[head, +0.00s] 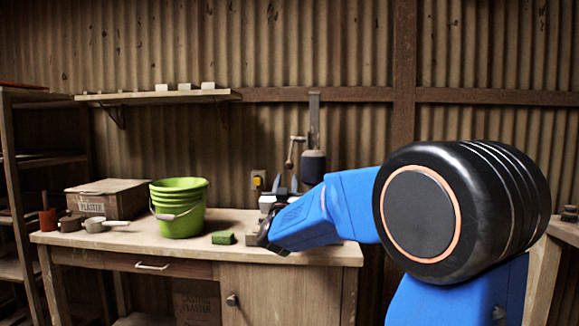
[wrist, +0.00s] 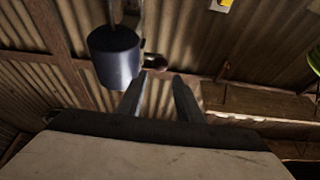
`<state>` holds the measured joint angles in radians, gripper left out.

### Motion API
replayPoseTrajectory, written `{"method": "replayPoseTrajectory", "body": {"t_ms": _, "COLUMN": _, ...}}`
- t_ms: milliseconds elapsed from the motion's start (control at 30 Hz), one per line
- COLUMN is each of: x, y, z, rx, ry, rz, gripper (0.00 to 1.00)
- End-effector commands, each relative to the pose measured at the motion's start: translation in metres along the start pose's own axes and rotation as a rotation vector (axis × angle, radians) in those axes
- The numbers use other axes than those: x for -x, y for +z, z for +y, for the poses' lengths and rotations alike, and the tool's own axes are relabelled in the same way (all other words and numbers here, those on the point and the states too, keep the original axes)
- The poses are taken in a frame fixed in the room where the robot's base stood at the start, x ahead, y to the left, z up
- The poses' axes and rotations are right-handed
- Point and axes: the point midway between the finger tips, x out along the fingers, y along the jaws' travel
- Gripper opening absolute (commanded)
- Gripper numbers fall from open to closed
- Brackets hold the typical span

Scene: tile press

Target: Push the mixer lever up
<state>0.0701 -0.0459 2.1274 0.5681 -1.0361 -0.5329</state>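The mixer is a dark grey cylinder (head: 313,167) hung on a metal bar against the corrugated wall. It also shows large in the wrist view (wrist: 115,57). The mixer lever (head: 292,150) is a thin crank left of the bar, with its knob end hanging down. In the wrist view a round dark knob (wrist: 154,62), which looks like the lever's end, sits just past my fingertips. My gripper (head: 286,184) is below the lever with its fingers pointing up. Its two fingers (wrist: 157,88) stand apart with nothing between them. I cannot tell if they touch the knob.
A workbench (head: 140,240) stands below, holding a green bucket (head: 180,222), a green block (head: 223,238), a saucepan (head: 97,225) and a plaster box (head: 105,199). A shelf (head: 150,98) hangs at the upper left.

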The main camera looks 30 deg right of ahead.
Motion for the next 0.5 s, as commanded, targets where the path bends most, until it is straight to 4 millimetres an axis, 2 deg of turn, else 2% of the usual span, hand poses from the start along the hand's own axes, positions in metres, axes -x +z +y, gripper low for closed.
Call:
{"method": "replayPoseTrajectory", "body": {"t_ms": 300, "x": -0.057, "y": 0.0, "z": 0.0, "rx": 0.001, "ry": 0.0, "rz": 0.0, "gripper": 0.33}}
{"method": "replayPoseTrajectory", "body": {"t_ms": 500, "x": -0.087, "y": 0.0, "z": 0.0, "rx": 0.0, "ry": 0.0, "rz": -0.001, "gripper": 0.33}}
